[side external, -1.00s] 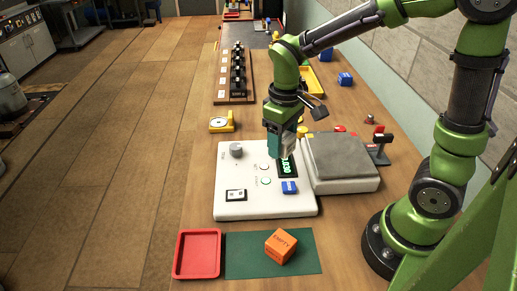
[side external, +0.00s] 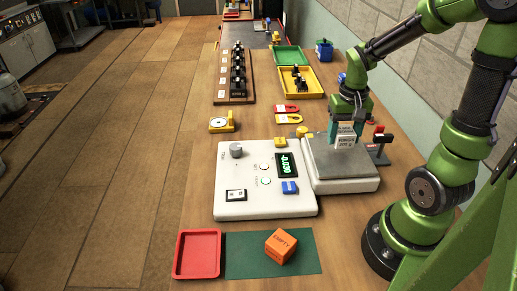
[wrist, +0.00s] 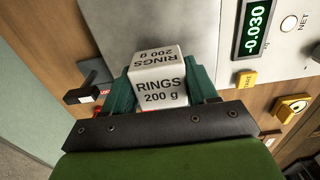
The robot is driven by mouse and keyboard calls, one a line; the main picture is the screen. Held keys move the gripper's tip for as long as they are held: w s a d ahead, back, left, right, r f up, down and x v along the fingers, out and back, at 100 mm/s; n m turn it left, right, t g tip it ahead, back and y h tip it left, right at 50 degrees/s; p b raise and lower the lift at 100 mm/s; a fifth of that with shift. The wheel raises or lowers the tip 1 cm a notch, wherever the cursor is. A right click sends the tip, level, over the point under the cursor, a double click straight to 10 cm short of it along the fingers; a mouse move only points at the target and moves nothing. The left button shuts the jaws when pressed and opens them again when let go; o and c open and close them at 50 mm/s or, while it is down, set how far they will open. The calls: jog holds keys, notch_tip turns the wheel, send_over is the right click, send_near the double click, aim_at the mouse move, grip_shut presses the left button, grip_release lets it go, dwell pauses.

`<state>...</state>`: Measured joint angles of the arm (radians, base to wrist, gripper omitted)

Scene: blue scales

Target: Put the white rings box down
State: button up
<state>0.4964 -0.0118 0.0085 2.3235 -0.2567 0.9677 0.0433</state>
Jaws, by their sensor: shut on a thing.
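My gripper (side external: 345,131) is shut on the white rings box (side external: 345,138), with one green finger on each side of it. In the wrist view the box (wrist: 160,88) is marked "RINGS 200 g" and sits upright between the fingers. The box is over the grey weighing plate (side external: 326,165), toward its back part. I cannot tell whether the box's underside touches the plate. The scale's display (wrist: 256,27) reads -0.030 in the wrist view.
The white control panel (side external: 232,205) is left of the plate. An orange box (side external: 281,246) is on the green mat (side external: 240,262) beside a red tray (side external: 199,277). A red-handled stand (side external: 379,150) is close right of my gripper.

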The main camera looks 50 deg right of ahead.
aim_at(344, 130)
jog(key=shift+f, duration=1.3)
jog(key=o, duration=1.2)
jog(key=shift+f, duration=0.1)
notch_tip(344, 130, up, 12)
jog(key=shift+f, duration=0.15)
jog(key=shift+a+r, duration=0.15)
jog(key=shift+r, duration=0.1)
jog(key=a+r+n+t+y, duration=0.1)
jog(key=a+r+n+t, duration=0.1)
jog(key=a, duration=0.6)
jog(key=a+r+n+t+y, duration=0.1)
jog(key=a+r+n+t, duration=0.1)
jog(key=a+t, duration=0.3)
jog(key=a+n, duration=0.1)
jog(key=a, duration=0.1)
jog(key=shift+s+a+r, duration=0.15)
jog(key=shift+s+a, duration=0.05)
jog(key=shift+a, duration=0.15)
